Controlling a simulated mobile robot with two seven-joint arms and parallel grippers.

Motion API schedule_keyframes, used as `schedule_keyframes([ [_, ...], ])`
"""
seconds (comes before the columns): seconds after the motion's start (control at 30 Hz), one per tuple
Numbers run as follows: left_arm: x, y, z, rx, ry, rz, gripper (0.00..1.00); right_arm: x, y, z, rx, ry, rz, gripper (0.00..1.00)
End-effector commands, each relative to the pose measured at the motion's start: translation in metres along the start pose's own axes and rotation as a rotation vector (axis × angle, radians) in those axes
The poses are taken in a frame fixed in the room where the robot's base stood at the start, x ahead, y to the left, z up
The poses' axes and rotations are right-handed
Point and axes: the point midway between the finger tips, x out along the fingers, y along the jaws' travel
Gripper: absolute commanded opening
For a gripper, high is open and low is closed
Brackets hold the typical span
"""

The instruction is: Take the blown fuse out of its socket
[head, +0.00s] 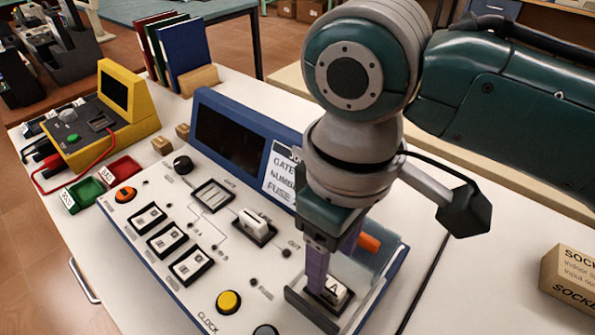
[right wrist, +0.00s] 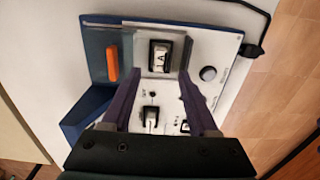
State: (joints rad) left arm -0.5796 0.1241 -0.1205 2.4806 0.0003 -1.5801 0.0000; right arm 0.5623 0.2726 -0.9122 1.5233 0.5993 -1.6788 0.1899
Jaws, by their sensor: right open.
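A white fuse-like block marked "A" (head: 335,290) sits in a dark-framed socket at the right front of the sloped panel; it also shows in the right wrist view (right wrist: 160,58). My right gripper (head: 322,275) is open, its purple fingers pointing down at this block. In the right wrist view its fingertips (right wrist: 160,78) are apart, to either side of the line to the block, with nothing between them. Whether they reach beside it I cannot tell. Another white block (head: 254,221) stands in a socket mid-panel. Neither block visibly shows as blown. My left gripper is not in view.
A clear cover with an orange handle (head: 369,243) stands close behind my right gripper. A blue display housing (head: 236,137) rises at the panel's back. Green (head: 82,194) and red (head: 119,170) trays and a yellow tester (head: 126,97) lie left. A cardboard box (head: 570,280) stands right.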

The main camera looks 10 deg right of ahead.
Motion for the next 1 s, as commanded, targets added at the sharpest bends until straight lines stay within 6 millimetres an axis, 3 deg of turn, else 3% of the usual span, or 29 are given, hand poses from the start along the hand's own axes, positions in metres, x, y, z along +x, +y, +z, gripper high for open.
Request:
schedule_keyframes([
  [0.33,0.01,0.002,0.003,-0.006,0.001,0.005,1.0,0.049,0.0,0.004,0.0,-0.002,0.0,0.6],
  [0.63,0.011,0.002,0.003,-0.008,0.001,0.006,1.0,0.054,0.0,0.004,-0.002,0.0,0.001,0.6],
  [1.0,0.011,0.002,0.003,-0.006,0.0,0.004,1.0,0.054,0.0,0.004,-0.001,0.001,0.001,0.2],
])
